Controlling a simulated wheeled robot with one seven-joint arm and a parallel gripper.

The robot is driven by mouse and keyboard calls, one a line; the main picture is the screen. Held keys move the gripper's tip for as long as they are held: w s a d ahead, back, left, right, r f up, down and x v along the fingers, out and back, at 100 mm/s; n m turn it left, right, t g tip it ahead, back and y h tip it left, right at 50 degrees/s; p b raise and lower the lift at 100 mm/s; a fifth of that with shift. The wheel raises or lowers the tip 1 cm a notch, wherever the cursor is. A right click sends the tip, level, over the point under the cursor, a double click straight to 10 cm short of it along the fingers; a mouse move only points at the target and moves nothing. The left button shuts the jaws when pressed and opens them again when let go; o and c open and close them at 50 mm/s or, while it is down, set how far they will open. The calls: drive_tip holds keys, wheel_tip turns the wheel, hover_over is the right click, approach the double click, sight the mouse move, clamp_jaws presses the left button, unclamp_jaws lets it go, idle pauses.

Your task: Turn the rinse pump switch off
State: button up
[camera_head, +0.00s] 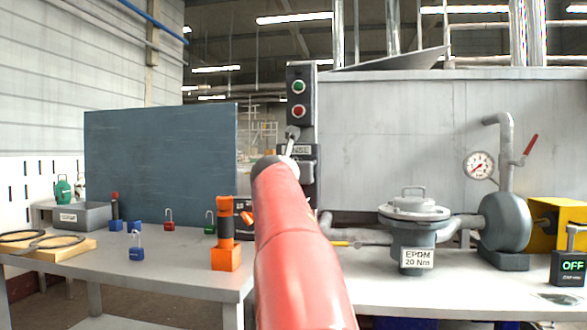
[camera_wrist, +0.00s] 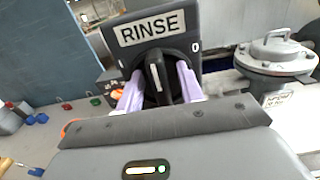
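The rinse switch is a black rotary knob (camera_wrist: 158,78) with a pale line, on a dark box under a RINSE label (camera_wrist: 151,28). The knob's line stands about upright relative to the label, and a small 0 mark (camera_wrist: 195,47) lies to its right. My gripper (camera_wrist: 159,90) has its two pale purple fingers on either side of the knob; I cannot tell whether they touch it.
Above the switch is a box with a green button (camera_head: 298,87) and a red button (camera_head: 298,111). On the right stand a grey EPDM housing (camera_head: 415,238), a gauge (camera_head: 479,165) and a black OFF display (camera_head: 570,267). On the left table are an orange stand (camera_head: 226,258) and several padlocks.

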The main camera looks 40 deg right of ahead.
drive_tip(key=shift+c, duration=0.5)
clamp_jaws()
drive_tip(key=shift+m, duration=0.3)
drive_tip(key=m, duration=0.3)
drive_tip(key=shift+s+d+f+m, duration=0.1)
drive_tip(key=shift+s+d+m, duration=0.05)
drive_tip(key=shift+m, duration=0.15)
drive_tip(key=shift+s+d+f+m+b, duration=0.15)
drive_tip(key=shift+m+b, duration=0.4)
drive_tip(key=shift+m, duration=1.7)
drive_tip(key=shift+s+d+f+m+b, duration=0.1)
drive_tip(key=shift+f+m+b, duration=0.35)
drive_tip(key=shift+m, duration=1.85)
drive_tip(key=shift+s+d+f+m+b, duration=0.1)
drive_tip(key=shift+m+b, duration=0.6)
drive_tip(key=shift+m, duration=1.55)
